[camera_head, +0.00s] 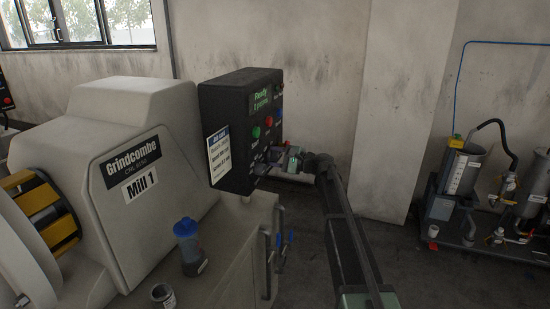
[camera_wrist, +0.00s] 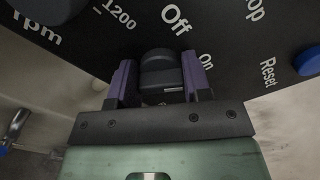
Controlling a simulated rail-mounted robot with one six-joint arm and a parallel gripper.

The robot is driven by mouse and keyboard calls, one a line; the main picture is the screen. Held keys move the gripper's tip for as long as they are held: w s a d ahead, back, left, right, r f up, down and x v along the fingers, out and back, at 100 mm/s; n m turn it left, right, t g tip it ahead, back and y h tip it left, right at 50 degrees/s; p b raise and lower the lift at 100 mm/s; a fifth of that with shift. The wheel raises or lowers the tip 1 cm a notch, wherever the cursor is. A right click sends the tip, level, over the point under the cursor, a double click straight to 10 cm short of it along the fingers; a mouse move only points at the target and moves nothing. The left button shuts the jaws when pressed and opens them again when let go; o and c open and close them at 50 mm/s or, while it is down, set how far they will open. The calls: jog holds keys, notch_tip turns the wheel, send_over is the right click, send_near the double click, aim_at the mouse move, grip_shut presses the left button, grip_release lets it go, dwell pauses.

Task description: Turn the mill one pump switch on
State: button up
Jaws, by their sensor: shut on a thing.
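The pump switch is a dark rotary knob (camera_wrist: 160,72) on the black control panel (camera_wrist: 235,25), beside the printed words Off and On. My gripper (camera_wrist: 160,78) has its purple-grey jaws on either side of this knob, shut on it. Which label the knob points to cannot be told. In the head view my gripper (camera_head: 286,160) reaches the lower part of the black control box (camera_head: 227,102) on Mill 1 (camera_head: 148,200). The arm hides the knob there. The box's display reads Ready in green.
A blue Reset button (camera_wrist: 308,62) and a dark rpm dial (camera_wrist: 50,8) sit near the switch. Green (camera_head: 256,132) and red (camera_head: 269,121) buttons are on the box. A blue-lidded cup (camera_head: 190,250) stands on the mill. Pumping equipment (camera_head: 460,180) is at the right.

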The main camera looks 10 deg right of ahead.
dwell(0.4)
jog(key=o, duration=0.9)
jog(key=v, duration=1.1)
